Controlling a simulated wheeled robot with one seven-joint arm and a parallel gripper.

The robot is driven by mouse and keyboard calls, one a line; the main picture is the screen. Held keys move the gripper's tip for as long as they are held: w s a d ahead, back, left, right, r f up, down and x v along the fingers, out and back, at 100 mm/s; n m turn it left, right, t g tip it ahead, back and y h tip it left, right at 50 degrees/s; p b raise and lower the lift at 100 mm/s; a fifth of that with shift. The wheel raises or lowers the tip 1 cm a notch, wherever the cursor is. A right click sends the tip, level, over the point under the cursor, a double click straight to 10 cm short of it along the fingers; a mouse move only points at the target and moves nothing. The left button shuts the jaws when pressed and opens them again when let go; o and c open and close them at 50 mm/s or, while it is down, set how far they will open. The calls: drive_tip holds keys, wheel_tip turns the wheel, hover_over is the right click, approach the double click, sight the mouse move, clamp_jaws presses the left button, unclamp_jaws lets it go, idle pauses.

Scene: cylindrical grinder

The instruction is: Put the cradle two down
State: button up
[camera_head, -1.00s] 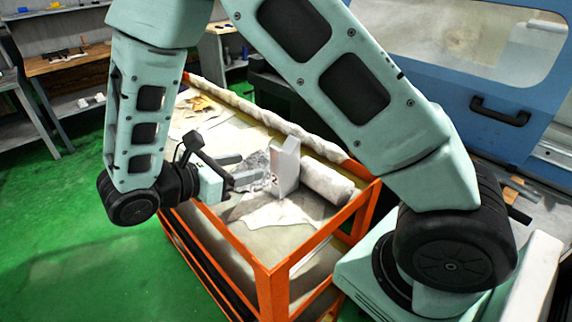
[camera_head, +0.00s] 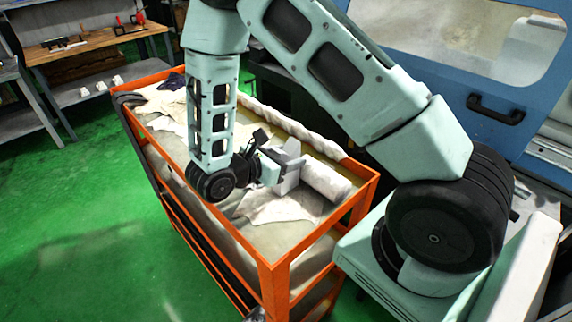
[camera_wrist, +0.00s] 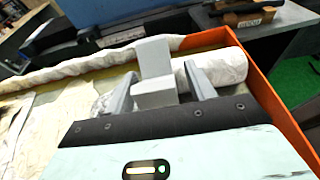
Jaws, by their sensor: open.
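The cradle (camera_head: 293,148) is a light grey block with an upright part and a lower step. It stands on the orange-framed cart (camera_head: 268,262), beside a pale roll. My gripper (camera_head: 285,163) is low over the cart at the cradle. In the wrist view, my gripper (camera_wrist: 160,76) is open, with one grey finger on each side of the cradle (camera_wrist: 155,60). The cradle's step lies between the fingers. I cannot tell whether either finger touches it. In the head view, the gripper hides part of the cradle.
A pale roll (camera_head: 326,180) lies right of the cradle, and it also shows in the wrist view (camera_wrist: 222,68). Pale cloths (camera_head: 275,207) lie on the cart top. A long wrapped roll (camera_head: 300,130) runs along its far edge. The blue machine (camera_head: 470,75) stands behind.

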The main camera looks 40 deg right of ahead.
clamp_jaws()
drive_tip(key=shift+r, duration=0.2)
